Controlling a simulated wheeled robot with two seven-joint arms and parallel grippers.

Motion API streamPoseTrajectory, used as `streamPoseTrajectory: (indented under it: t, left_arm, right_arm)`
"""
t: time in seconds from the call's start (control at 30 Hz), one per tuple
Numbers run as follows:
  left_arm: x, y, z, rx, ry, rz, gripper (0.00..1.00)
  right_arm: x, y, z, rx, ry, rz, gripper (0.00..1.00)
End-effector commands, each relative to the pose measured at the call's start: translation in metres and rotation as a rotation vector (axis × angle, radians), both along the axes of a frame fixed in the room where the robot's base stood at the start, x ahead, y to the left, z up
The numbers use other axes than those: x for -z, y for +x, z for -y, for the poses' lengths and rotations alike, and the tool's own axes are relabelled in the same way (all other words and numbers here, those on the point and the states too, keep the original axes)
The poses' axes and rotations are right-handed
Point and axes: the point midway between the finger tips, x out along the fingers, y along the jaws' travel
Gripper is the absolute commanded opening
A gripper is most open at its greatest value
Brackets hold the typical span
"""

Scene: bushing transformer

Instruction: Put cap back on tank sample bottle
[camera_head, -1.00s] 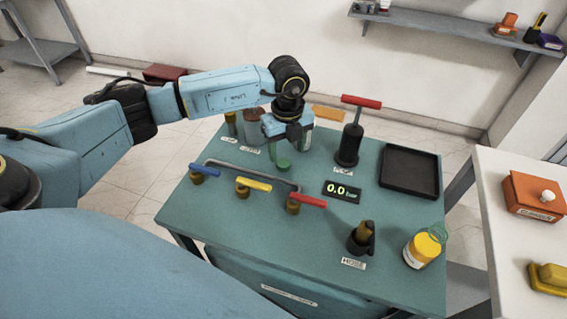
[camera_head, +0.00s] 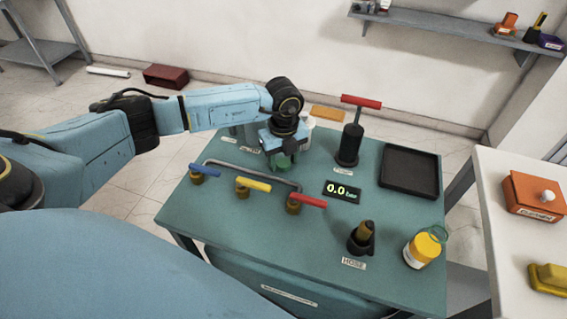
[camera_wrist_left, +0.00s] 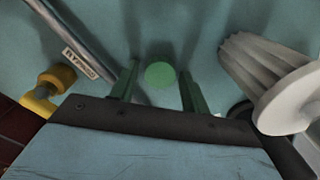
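My left gripper (camera_head: 282,158) points down at the back left of the green table, over a small green cap. The wrist view shows the round green cap (camera_wrist_left: 160,75) between the two fingertips, with a narrow gap on each side. The gripper is open around it. A pale ribbed object with a round white end (camera_wrist_left: 285,100), possibly the sample bottle, stands right of the fingers in the wrist view. In the head view a whitish top (camera_head: 308,122) shows just behind the gripper, mostly hidden. My right gripper is not in view.
Blue, yellow and red valve handles (camera_head: 252,184) stand along a grey pipe in front of the gripper. A red-handled pump (camera_head: 350,145), black tray (camera_head: 408,172), pressure display (camera_head: 342,190), hose holder (camera_head: 361,240) and yellow jar (camera_head: 424,247) stand to the right.

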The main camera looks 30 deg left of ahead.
Motion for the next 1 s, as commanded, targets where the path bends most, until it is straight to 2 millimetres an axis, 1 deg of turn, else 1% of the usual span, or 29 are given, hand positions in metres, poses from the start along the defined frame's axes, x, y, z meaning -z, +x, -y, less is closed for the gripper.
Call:
streamPoseTrajectory:
  t: [0.03,0.23,0.27,0.33,0.37,0.57,0.67,1.0]
  left_arm:
    - [0.0,0.0,0.0,0.0,0.0,0.0,0.4]
    - [0.0,0.0,0.0,0.0,0.0,0.0,0.13]
    - [0.0,0.0,0.0,0.0,0.0,0.0,0.12]
    - [0.0,0.0,0.0,0.0,0.0,0.0,0.12]
    - [0.0,0.0,0.0,0.0,0.0,0.0,0.08]
    - [-0.002,0.0,0.0,0.0,-0.001,0.001,0.08]
    - [-0.012,0.001,0.0,0.0,-0.001,0.004,0.08]
    - [-0.077,0.001,0.0,0.0,-0.001,0.003,0.08]
  right_arm:
    - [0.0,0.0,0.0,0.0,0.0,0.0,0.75]
    - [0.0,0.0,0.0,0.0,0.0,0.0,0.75]
    - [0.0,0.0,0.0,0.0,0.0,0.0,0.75]
    - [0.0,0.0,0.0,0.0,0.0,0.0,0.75]
    - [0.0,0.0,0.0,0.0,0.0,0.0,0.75]
    - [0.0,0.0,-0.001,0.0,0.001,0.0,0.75]
    - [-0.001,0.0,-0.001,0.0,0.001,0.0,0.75]
    - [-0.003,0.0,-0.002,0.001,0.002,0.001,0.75]
